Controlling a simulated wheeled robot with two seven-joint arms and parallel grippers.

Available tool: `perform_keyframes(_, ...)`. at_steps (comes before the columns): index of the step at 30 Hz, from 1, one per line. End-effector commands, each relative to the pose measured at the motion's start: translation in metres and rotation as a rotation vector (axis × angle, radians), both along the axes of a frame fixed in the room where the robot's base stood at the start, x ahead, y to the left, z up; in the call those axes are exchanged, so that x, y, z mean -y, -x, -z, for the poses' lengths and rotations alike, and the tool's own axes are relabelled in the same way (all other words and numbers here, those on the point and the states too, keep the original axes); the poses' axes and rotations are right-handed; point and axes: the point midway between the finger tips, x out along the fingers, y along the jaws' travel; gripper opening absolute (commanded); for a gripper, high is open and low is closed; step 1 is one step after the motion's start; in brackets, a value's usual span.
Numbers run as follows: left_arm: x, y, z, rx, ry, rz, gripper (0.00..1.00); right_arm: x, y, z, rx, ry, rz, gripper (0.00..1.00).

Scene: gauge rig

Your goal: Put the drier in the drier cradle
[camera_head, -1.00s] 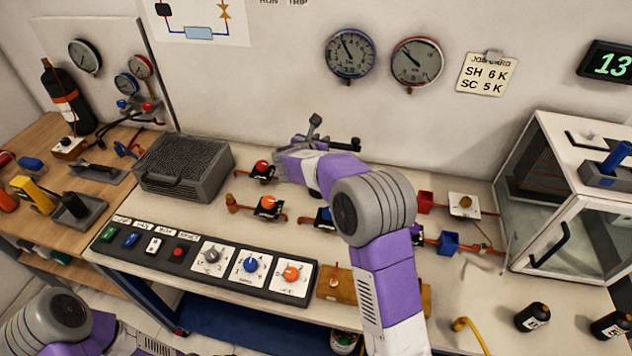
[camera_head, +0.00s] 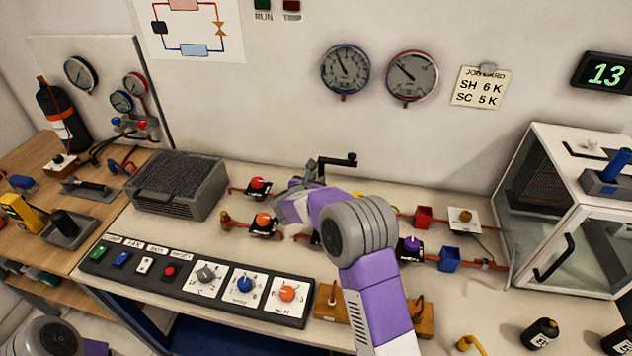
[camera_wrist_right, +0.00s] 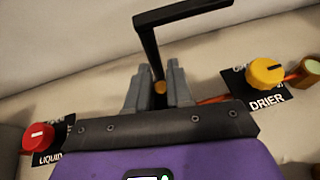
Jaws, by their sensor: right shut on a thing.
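My right gripper (camera_head: 300,190) is low over the pipe line at the back of the bench. In the right wrist view its grey fingers (camera_wrist_right: 157,85) are shut on the drier (camera_wrist_right: 158,88), of which only a small brass-coloured end shows. The rest is hidden by the fingers and wrist. Just beyond the fingers stands a black L-shaped lever (camera_head: 337,160), apparently part of the drier cradle; it also shows in the wrist view (camera_wrist_right: 148,42). The cradle's seat is hidden, so I cannot tell whether the drier touches it. My left gripper is out of view.
A red-knobbed valve (camera_wrist_right: 38,137) and a yellow-knobbed valve labelled DRIER (camera_wrist_right: 265,72) flank the gripper. A grey finned box (camera_head: 178,185) stands to the left. A control panel (camera_head: 200,282) lies in front, a glass cabinet (camera_head: 575,210) at the right.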

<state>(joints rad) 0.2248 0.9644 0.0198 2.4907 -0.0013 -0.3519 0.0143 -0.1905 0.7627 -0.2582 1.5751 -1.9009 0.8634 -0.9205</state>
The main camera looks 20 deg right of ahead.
Motion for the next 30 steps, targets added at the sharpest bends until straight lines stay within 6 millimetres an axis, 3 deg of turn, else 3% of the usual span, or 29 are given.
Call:
perform_keyframes(1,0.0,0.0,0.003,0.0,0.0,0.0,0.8,0.0,0.0,0.002,0.001,0.0,0.0,0.0)
perform_keyframes(2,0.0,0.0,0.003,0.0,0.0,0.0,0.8,0.0,0.0,0.003,0.0,0.0,0.0,0.22)
perform_keyframes(7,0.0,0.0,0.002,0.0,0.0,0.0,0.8,0.0,0.0,0.002,-0.001,-0.001,0.0,0.46)
perform_keyframes(18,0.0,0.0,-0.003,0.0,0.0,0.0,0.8,0.0,0.0,-0.003,0.0,0.0,0.0,0.46)
perform_keyframes(30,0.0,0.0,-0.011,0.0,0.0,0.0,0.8,-0.055,0.052,-0.034,0.0,0.0,-0.004,0.46)
